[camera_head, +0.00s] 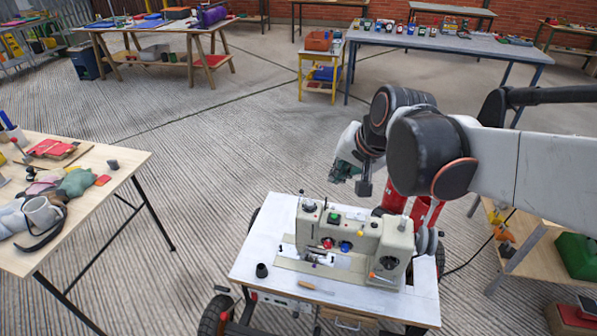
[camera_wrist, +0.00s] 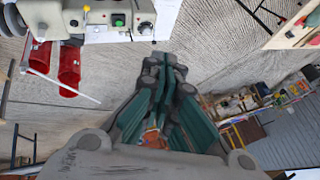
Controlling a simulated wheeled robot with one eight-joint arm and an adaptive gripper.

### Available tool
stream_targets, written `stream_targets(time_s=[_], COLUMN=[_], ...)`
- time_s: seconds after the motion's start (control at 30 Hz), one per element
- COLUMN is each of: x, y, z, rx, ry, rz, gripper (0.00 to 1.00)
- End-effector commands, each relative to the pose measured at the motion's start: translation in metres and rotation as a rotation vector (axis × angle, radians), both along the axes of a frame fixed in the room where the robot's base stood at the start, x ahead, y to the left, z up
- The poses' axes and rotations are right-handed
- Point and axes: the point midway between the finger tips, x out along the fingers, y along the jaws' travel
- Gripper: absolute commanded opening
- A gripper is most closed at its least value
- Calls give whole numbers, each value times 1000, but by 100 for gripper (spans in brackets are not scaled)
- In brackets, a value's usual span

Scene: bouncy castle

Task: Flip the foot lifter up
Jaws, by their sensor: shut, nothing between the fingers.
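A cream sewing machine (camera_head: 393,243) with coloured knobs stands on a white-topped wheeled table (camera_head: 262,238). It also shows upside down at the top left of the wrist view (camera_wrist: 110,20). I cannot make out the foot lifter for certain in either view. A small orange-tipped lever (camera_head: 380,278) sits on the machine's front. My gripper (camera_head: 343,172) is in the air behind the machine and apart from it, below my bent arm. In the wrist view its green-sided fingers (camera_wrist: 164,62) are together and hold nothing.
Red cylinders (camera_head: 425,211) stand behind the machine's right side. A black cone (camera_head: 261,270) and a wooden-handled tool (camera_head: 316,288) lie on the tabletop. A cluttered wooden table (camera_head: 118,160) is at left. A blue-grey table (camera_head: 480,46) stands farther back. The floor between is mostly clear.

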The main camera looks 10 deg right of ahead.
Motion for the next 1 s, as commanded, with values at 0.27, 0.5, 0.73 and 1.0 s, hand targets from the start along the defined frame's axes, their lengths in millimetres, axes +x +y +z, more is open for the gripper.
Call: stream_targets(time_s=[0.27,0.5,0.73,1.0], x=[65,117,163,210], y=[-10,-21,-33,-51], z=[-21,-50,-87,-141], rx=[164,307,442,598], ry=[43,85,128,183], rz=[-159,-294,-420,-564], gripper=[0,0,0,0])
